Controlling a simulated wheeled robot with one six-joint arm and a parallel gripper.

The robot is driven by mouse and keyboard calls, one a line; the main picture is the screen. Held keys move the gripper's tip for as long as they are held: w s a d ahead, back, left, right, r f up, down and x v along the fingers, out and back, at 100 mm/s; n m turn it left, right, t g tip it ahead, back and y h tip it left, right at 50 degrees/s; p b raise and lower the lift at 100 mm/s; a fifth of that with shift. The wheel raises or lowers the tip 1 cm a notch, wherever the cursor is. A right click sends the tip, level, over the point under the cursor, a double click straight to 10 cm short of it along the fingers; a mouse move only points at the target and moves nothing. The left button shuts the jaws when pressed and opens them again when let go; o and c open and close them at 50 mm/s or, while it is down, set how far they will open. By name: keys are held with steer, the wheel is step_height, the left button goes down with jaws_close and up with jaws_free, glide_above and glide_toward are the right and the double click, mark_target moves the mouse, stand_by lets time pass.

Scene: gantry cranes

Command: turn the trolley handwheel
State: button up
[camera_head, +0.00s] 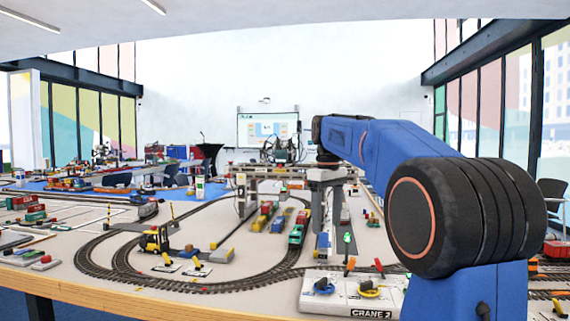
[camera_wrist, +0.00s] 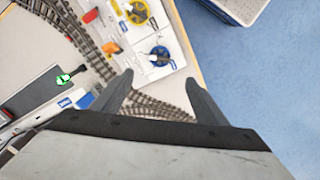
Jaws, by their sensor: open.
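A white control panel (camera_head: 340,304) marked CRANE 2 stands at the table's front edge. It carries a blue handwheel (camera_head: 324,287) and a yellow handwheel (camera_head: 370,292), each with a dark handle part. I cannot read which one is the trolley handwheel. In the wrist view the blue handwheel (camera_wrist: 159,57) lies just beyond my gripper (camera_wrist: 159,78), near the line between its fingertips. The yellow handwheel (camera_wrist: 136,12) is farther off, at the top. My gripper is open and empty, its two dark fingers spread apart. I cannot tell its height above the panel.
A gantry crane (camera_head: 325,190) stands behind. The table edge (camera_wrist: 187,40) runs right of the panel, with blue floor (camera_wrist: 270,90) beyond.

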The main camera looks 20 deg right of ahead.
stand_by(0.4)
steer(key=c, duration=1)
steer(key=m, duration=2.2)
glide_above(369, 281)
step_height(369, 281, down, 17)
steer(key=shift+w, duration=0.1)
jaws_close()
